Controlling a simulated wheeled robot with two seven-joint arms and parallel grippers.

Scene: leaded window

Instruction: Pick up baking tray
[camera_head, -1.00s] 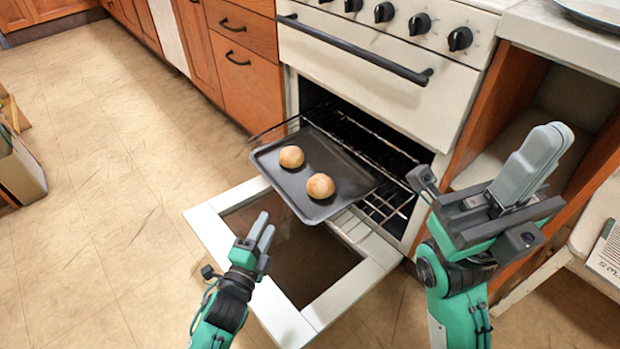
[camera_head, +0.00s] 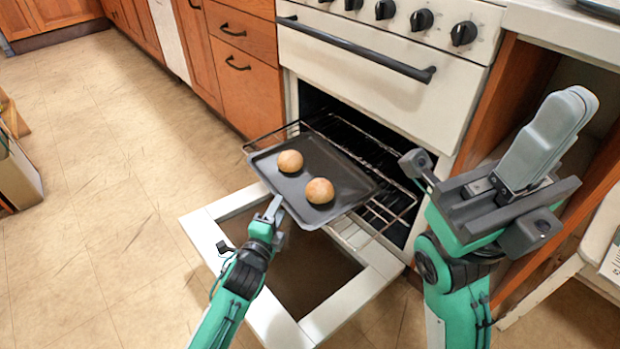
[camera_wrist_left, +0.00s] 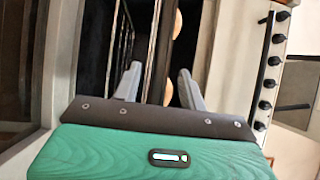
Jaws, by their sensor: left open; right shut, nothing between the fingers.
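The dark baking tray (camera_head: 315,163) rests on a pulled-out oven rack (camera_head: 392,205), with two round buns (camera_head: 290,161) (camera_head: 320,190) on it. My left gripper (camera_head: 274,206) is at the tray's near left edge in the head view. It is open. In the left wrist view the tray's edge (camera_wrist_left: 152,50) runs between the two open fingers (camera_wrist_left: 160,85), with the buns (camera_wrist_left: 168,92) partly visible beyond it. I cannot tell whether a finger touches the tray. My right gripper (camera_head: 548,140) is shut and empty, raised to the right of the oven.
The oven door (camera_head: 340,310) hangs open below the rack. The oven front (camera_head: 370,90) with its dark handle stands above the tray. Wooden drawers (camera_head: 245,85) are on the left and an open wooden shelf (camera_head: 500,110) on the right. The floor (camera_head: 110,220) at left is clear.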

